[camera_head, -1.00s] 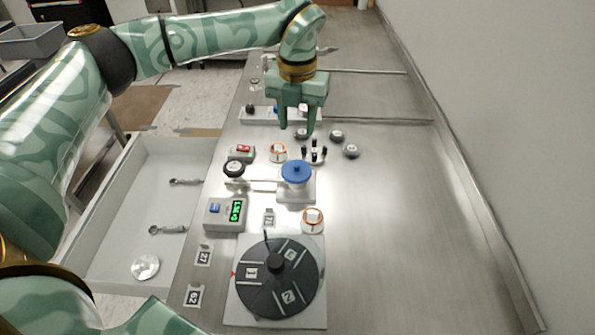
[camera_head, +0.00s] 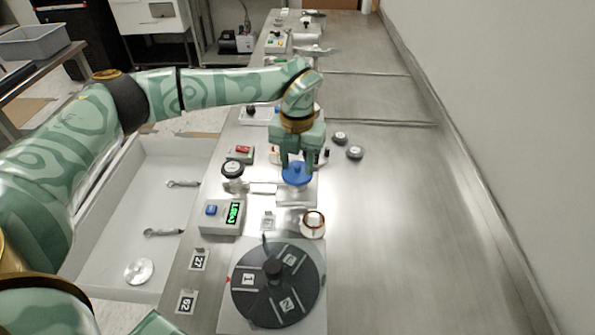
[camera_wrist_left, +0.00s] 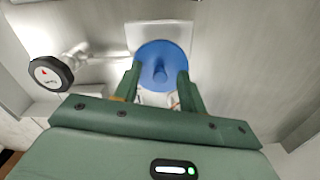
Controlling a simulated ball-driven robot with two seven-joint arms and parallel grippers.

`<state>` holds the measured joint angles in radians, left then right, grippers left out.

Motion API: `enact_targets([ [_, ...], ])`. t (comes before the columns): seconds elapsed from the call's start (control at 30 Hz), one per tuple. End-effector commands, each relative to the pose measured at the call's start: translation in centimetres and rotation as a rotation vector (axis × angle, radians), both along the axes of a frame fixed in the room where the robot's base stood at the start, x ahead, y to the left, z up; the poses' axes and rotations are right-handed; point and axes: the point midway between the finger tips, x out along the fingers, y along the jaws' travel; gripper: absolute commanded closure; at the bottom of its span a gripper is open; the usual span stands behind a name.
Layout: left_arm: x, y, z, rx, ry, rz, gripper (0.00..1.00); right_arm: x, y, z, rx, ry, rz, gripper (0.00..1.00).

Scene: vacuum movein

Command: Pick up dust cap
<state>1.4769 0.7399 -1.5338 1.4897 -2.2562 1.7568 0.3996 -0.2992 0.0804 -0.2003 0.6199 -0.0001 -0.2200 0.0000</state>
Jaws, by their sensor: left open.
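The dust cap is a round blue cap with a small knob (camera_head: 297,174). It sits on a port on a grey metal plate (camera_head: 290,198) on the bench. The cap also shows in the left wrist view (camera_wrist_left: 161,62), on its square plate. My left gripper (camera_head: 296,163) is open just above and behind the cap. In the left wrist view its two fingers (camera_wrist_left: 160,78) lie to either side of the cap's near half, with the knob between them. I cannot tell whether they touch the cap. My right gripper is not in view.
A gauge (camera_head: 232,170) on a pipe stands left of the cap. A box with a green display (camera_head: 222,216) and a black turntable (camera_head: 278,283) lie nearer. An orange-ringed white part (camera_head: 313,222) is close by. Two grey knobs (camera_head: 355,153) lie right. The bench's right side is clear.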

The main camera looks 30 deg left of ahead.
Motion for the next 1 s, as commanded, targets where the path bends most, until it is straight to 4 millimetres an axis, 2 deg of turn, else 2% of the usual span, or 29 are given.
enact_targets([
  [0.03, 0.0, 0.0, 0.0, 0.000, 0.000, 0.000, 0.67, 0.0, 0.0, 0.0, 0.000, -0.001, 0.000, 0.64],
  [0.13, 0.0, 0.0, 0.0, 0.000, 0.000, 0.000, 0.95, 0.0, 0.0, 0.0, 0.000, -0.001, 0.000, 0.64],
  [0.17, 0.0, 0.0, 0.0, 0.000, 0.001, 0.000, 1.00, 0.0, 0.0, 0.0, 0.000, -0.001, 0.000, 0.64],
  [0.53, 0.0, 0.0, 0.1, 0.000, 0.000, 0.000, 1.00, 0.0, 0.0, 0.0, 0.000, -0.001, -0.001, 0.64],
  [0.67, 0.0, 0.0, 0.8, -0.001, -0.001, 0.000, 1.00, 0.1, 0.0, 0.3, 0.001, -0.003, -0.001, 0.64],
  [0.77, 0.0, 0.0, 2.0, -0.001, -0.002, 0.001, 1.00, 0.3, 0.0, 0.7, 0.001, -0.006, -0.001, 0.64],
  [0.87, 0.1, 0.0, 4.0, -0.001, -0.005, 0.001, 1.00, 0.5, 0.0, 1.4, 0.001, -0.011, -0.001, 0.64],
  [1.0, -0.4, 2.7, 6.8, 0.000, -0.006, 0.005, 1.00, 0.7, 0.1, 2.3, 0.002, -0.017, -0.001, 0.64],
])
